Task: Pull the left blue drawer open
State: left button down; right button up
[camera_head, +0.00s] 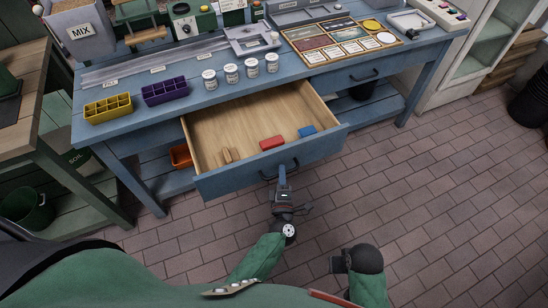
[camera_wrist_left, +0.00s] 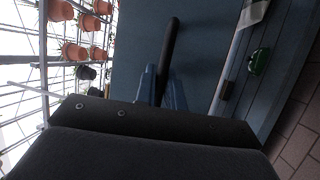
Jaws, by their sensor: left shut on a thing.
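The left blue drawer (camera_head: 318,146) of the blue workbench is pulled well out, and its wooden inside shows. Its dark bar handle (camera_head: 294,163) is on the front panel. My left gripper (camera_head: 282,174) is at the handle and shut on it. In the left wrist view the dark handle (camera_wrist_left: 170,42) runs between the two blue fingers (camera_wrist_left: 162,88), against the blue drawer front (camera_wrist_left: 205,38). The fingertips' exact contact is partly hidden.
White jars (camera_head: 231,73), a yellow tray (camera_head: 108,108) and a purple tray (camera_head: 164,91) stand on the bench top. Brick floor (camera_head: 440,190) at the right is clear.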

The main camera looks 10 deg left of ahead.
pick_arm(q)
jog(key=shift+s+d, duration=0.6)
jog(key=shift+s, duration=0.35)
jog(key=shift+s+d, duration=0.6)
jog(key=shift+s, duration=0.35)
pick_arm(e)
jog(key=shift+r, duration=0.3)
pick_arm(q)
jog(key=c, duration=1.5)
grip_release()
jog(key=shift+c, duration=0.2)
jog(key=shift+o, duration=0.2)
pick_arm(e)
jog(key=shift+f, duration=0.2)
pick_arm(q)
jog(key=shift+f, duration=0.1)
pick_arm(e)
jog(key=shift+s, duration=0.1)
